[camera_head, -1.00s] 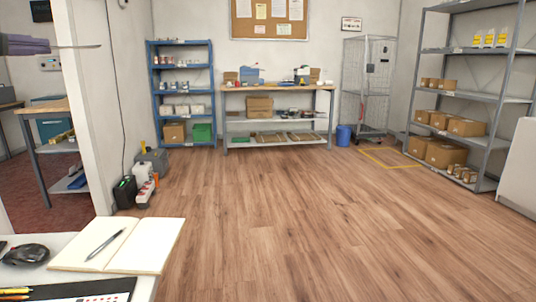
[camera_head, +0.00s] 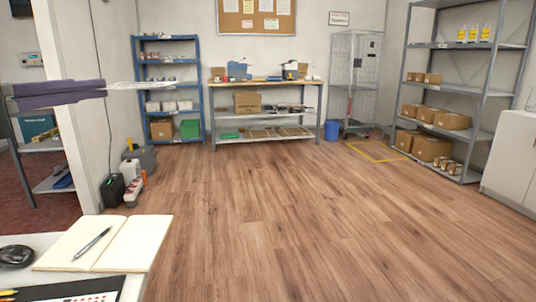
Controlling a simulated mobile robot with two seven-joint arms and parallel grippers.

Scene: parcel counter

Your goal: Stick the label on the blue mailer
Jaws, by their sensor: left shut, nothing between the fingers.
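My left gripper (camera_head: 172,85) comes in from the left edge at mid-height, with a dark purple body and thin pale fingers pointing right. Its fingers are together and hold nothing. It is in the air in front of the wall and the blue shelf. My right gripper is not in view. I cannot make out a blue mailer or a loose label. A small blue object (camera_head: 237,70) stands on the far workbench, too small to identify.
A white desk (camera_head: 150,226) at the lower left holds an open notebook (camera_head: 105,243), pen and mouse (camera_head: 16,256). The far workbench (camera_head: 265,83), blue shelf (camera_head: 134,75), wire cage (camera_head: 355,80) and grey shelf (camera_head: 490,46) line the room.

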